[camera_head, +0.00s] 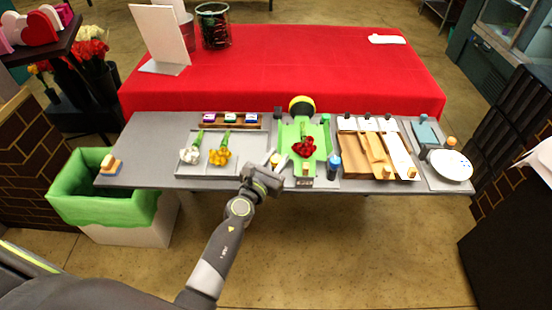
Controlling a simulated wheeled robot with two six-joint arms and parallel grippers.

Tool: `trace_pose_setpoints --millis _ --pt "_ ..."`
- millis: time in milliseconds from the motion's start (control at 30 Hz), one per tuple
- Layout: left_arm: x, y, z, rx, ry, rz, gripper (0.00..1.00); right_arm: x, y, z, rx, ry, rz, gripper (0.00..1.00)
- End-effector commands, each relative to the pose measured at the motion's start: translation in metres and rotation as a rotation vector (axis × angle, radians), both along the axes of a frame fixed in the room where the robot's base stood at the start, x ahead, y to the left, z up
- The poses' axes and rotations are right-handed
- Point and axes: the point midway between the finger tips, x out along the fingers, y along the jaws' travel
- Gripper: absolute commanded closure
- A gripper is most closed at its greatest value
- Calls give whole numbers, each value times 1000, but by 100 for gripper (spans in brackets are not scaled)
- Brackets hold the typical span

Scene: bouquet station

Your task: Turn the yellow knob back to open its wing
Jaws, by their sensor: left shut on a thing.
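My left gripper (272,158) reaches in from below to the front left edge of the green wrapping board (289,137). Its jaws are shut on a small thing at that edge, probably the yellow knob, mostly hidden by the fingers. A red flower with a green stem (305,147) lies on the green board. A larger round yellow and black piece (302,104) stands at the board's back edge. The exact pose of the wing beside the knob is too small to tell. My right gripper is not in view.
A tray (187,168) with white and yellow flowers lies left of the board. A blue bottle (333,166) stands close to its right. Wooden boards (371,148) and a white plate (451,165) are further right. A green-lined bin (92,200) stands at the table's left end.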

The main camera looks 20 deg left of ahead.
Motion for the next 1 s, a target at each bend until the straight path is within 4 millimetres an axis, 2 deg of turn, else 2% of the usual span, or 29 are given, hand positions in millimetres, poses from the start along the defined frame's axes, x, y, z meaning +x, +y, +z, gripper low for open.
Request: trace_pose_setpoints --millis 33,167,433,567,767,1000 --pt "0 0 0 0 0 0 69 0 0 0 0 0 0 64" --pt "0 0 0 0 0 0 52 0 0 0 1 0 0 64" --pt "0 0 0 -1 0 -1 52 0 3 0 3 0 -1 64" --pt "-7 1 -1 -1 1 -1 52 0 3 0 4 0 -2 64" --pt "-37 7 -2 -2 2 1 52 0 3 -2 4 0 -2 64" --pt "-86 16 -3 -1 3 2 52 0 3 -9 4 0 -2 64"
